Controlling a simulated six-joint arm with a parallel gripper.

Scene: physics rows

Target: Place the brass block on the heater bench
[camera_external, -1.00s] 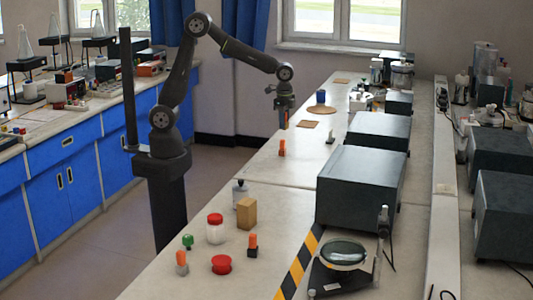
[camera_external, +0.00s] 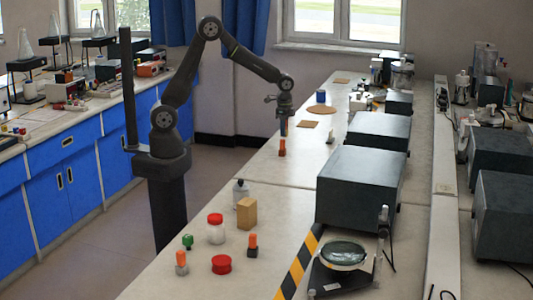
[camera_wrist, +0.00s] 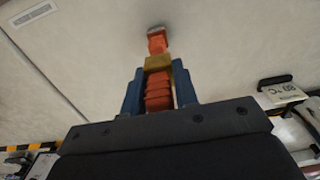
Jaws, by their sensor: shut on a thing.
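My gripper (camera_external: 284,127) points down above the bench in the external view. Its blue fingers are shut on an orange ribbed handle (camera_wrist: 158,92) in the wrist view. A brass-coloured block (camera_wrist: 158,63) shows at the fingertips, at the end of this handle. Just beyond it is another orange piece with a grey end (camera_wrist: 157,41). In the external view an orange item (camera_external: 282,147) stands directly under the fingers; whether it touches the held block cannot be told. I cannot pick out a heater bench with certainty. A label reading 80 °C (camera_wrist: 289,93) lies at the right of the wrist view.
A tan square mat (camera_external: 308,124) and a round mat (camera_external: 321,110) with a blue cup (camera_external: 320,97) lie behind. Dark boxes (camera_external: 360,187) line the right side. Jars, a tan block (camera_external: 246,213) and orange-handled blocks (camera_external: 252,245) stand in front.

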